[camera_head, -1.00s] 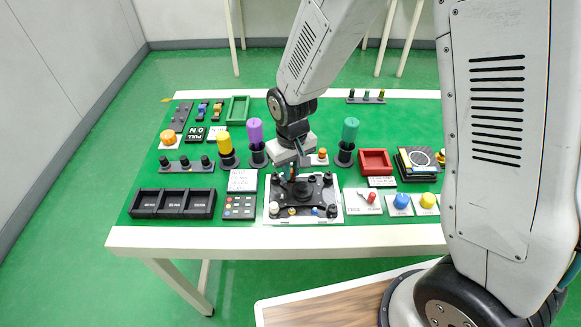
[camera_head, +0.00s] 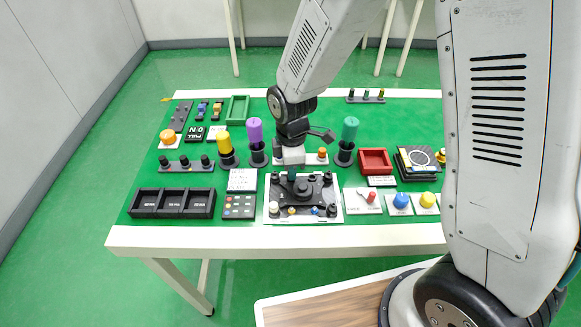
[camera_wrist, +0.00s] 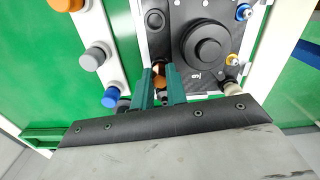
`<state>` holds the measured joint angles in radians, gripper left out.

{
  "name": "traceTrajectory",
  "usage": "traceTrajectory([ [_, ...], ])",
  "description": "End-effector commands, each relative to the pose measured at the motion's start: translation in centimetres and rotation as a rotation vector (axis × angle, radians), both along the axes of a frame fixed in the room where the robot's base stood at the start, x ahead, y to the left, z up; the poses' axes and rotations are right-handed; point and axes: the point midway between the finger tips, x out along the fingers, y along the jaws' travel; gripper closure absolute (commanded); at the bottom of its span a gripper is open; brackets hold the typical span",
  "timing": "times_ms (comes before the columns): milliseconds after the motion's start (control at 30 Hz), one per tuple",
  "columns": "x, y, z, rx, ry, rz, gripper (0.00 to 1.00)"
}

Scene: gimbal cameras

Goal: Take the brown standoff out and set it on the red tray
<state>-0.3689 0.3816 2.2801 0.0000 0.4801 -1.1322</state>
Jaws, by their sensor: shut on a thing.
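My gripper (camera_wrist: 158,84) has its two teal fingers closed around the brown standoff (camera_wrist: 158,76) in the wrist view. Whether the standoff still sits in its hole or is lifted, I cannot tell. In the head view my gripper (camera_head: 292,173) points down at the far left part of the black fixture plate (camera_head: 303,206), and the standoff is hidden there. The plate has a large round black knob (camera_wrist: 205,48) in its middle. The red tray (camera_head: 375,170) is right of my gripper, with no object visible in it.
White (camera_wrist: 231,88), orange (camera_wrist: 232,60) and blue (camera_wrist: 243,12) standoffs stand along one plate edge. Yellow (camera_head: 225,144), purple (camera_head: 255,130) and teal (camera_head: 350,129) cylinders stand behind. A white strip with orange, grey and blue knobs (camera_wrist: 95,56) lies close beside my gripper.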

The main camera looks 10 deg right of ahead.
Motion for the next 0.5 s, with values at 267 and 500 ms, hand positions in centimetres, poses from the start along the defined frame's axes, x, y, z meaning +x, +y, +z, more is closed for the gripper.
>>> traceTrajectory([
  [267,0.02,-0.01,0.03,0.0,0.0,0.134,1.0],
  [500,0.02,-0.01,0.03,0.0,0.0,0.131,0.6],
])
